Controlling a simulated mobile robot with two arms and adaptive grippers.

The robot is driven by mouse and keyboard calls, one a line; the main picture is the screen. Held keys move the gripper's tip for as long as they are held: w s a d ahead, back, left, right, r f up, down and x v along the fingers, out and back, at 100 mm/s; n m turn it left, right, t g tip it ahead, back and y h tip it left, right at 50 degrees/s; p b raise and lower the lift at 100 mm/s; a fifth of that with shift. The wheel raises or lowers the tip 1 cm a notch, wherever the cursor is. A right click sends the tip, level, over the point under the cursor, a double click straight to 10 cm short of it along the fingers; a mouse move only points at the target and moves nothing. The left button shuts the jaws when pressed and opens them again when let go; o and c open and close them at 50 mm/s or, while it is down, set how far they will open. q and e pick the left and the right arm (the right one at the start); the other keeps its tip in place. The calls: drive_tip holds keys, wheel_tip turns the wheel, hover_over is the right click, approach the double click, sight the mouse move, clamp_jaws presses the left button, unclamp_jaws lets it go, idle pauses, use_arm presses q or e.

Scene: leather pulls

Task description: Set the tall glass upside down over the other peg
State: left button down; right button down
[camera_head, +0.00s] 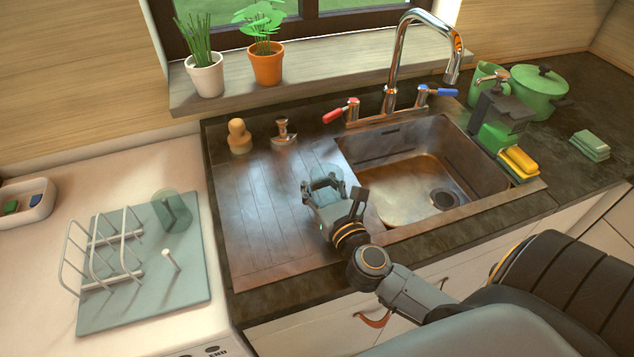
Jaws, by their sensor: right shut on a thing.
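My right gripper (323,187) is shut on a clear, faintly green glass (325,171), which I take to be the tall glass. It is over the ridged metal drainboard left of the sink. The fingers hide much of the glass, so its height and which way up it is are hard to tell. The grey-blue drying mat (150,303) lies on the left counter. A bare white-tipped peg (172,261) stands on it. Another green glass (173,211) stands at the mat's back right corner, seemingly over the other peg. My left gripper is out of view.
A wire rack (103,252) takes up the mat's left side. A wooden-handled brush (239,136) and a metal stopper (284,132) stand behind the drainboard. The sink basin (410,170), with its tall tap (398,55), is to the right. The front of the drainboard is clear.

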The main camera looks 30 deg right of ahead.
sight(326, 195)
drive_tip(key=shift+f, duration=0.15)
drive_tip(key=c, duration=0.6)
unclamp_jaws()
drive_tip(key=shift+s, duration=0.25)
drive_tip(key=s+b, duration=0.1)
drive_tip(key=s, duration=0.2)
drive_tip(key=s+a+b, duration=0.1)
drive_tip(key=s, duration=0.2)
drive_tip(key=s+b, duration=0.2)
drive_tip(key=s, duration=0.2)
drive_tip(key=shift+a, duration=0.35)
drive_tip(key=shift+s+a, duration=0.1)
drive_tip(key=shift+s, duration=0.6)
